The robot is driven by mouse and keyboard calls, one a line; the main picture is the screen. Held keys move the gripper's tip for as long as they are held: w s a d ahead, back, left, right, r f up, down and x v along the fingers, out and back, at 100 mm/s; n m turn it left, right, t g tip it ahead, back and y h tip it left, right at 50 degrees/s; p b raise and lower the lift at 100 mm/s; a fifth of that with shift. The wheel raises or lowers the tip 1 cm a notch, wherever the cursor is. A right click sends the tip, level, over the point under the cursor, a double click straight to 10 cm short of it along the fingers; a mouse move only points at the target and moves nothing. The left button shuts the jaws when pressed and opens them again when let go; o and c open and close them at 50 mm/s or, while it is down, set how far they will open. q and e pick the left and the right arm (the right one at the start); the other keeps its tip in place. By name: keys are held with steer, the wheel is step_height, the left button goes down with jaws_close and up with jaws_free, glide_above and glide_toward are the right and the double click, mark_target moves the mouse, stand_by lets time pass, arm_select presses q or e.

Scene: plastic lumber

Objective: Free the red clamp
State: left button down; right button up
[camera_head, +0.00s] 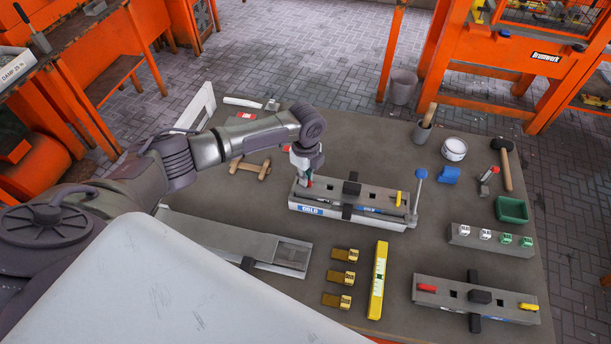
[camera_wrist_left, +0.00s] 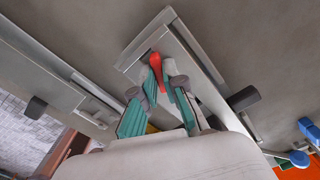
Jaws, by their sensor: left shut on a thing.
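The red clamp handle (camera_wrist_left: 156,62) sits at the left end of the grey fixture (camera_head: 330,199) with the blue COLD label. In the head view my left gripper (camera_head: 307,181) comes down over that end and hides most of the handle. In the left wrist view my left gripper (camera_wrist_left: 163,82) has its fingertips shut on the red handle, which sticks out beyond them. The handle is still at the fixture. A yellow clamp handle (camera_head: 398,199) is at the fixture's other end, and a black block (camera_head: 351,188) straddles its middle. My right gripper is not in view.
A lever with a blue ball (camera_head: 421,174) stands at the fixture's right end. A second fixture (camera_head: 455,297) with red and yellow handles lies front right. Several brass pieces (camera_head: 342,278) and a yellow level (camera_head: 378,280) lie in front. Bare tabletop (camera_head: 375,135) lies behind.

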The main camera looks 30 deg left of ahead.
arm_select(q)
steer(key=shift+n, duration=0.8)
steer(key=n, duration=0.3)
steer(key=shift+n, duration=0.4)
steer(key=c, duration=1.1)
jaws_free()
steer(key=shift+r, duration=0.1)
steer(key=shift+r, duration=3.45)
steer(key=shift+f, duration=0.1)
